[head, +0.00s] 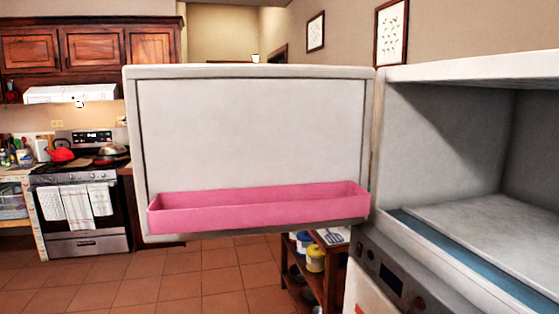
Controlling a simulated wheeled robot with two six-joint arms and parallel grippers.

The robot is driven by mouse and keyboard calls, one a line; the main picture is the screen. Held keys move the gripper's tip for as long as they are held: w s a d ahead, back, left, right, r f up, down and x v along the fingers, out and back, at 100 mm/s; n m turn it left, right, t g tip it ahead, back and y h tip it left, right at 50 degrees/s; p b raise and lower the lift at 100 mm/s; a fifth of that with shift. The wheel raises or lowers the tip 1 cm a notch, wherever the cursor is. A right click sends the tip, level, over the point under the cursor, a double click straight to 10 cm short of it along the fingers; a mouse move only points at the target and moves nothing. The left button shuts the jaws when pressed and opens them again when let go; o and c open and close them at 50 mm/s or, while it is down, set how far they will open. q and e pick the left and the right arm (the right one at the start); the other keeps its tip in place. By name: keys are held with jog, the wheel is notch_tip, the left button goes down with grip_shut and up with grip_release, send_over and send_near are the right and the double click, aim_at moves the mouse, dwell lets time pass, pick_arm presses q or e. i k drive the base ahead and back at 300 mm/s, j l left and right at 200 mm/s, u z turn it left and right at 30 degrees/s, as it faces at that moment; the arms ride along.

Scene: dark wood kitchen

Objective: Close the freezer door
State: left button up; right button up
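The freezer door (250,130) stands wide open in the middle of the head view, its pale inner face toward me. A pink shelf bin (258,209) runs along the lower part of that face and looks empty. The door meets the freezer body (440,73) along its right side. The freezer compartment (450,150) is at the right, open, with a pale inner floor and a blue strip along its front. Neither of my grippers shows in this view. The outer face of the door is hidden.
A small dark wood shelf (322,264) with containers stands behind and below the door. A control panel (395,285) sits below the freezer compartment. A stove (80,190) with towels is at the far left. Tiled floor (130,285) lies open at the lower left.

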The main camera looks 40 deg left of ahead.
aim_at(229, 150)
jog(key=k+j+z, duration=0.1)
jog(key=j, duration=0.3)
jog(key=k+j+z, duration=0.1)
jog(key=j, duration=0.3)
jog(key=k+j+z, duration=0.1)
jog(key=j, duration=0.3)
jog(key=k+j+z, duration=0.1)
jog(key=j, duration=0.25)
jog(key=k+j+z, duration=0.1)
jog(key=j, duration=0.3)
jog(key=k+j+z, duration=0.1)
jog(key=j, duration=0.25)
jog(key=j+z, duration=0.2)
jog(key=j, duration=0.4)
jog(key=j+z, duration=0.25)
jog(key=j, duration=0.4)
jog(key=k+j+z, duration=0.2)
jog(key=j, duration=0.4)
jog(key=j+z, duration=0.2)
jog(key=j, duration=0.4)
jog(key=i+j, duration=0.1)
jog(key=j, duration=0.15)
jog(key=i+j+z, duration=0.1)
jog(key=j, duration=0.2)
jog(key=j+z, duration=0.15)
jog(key=j, duration=0.3)
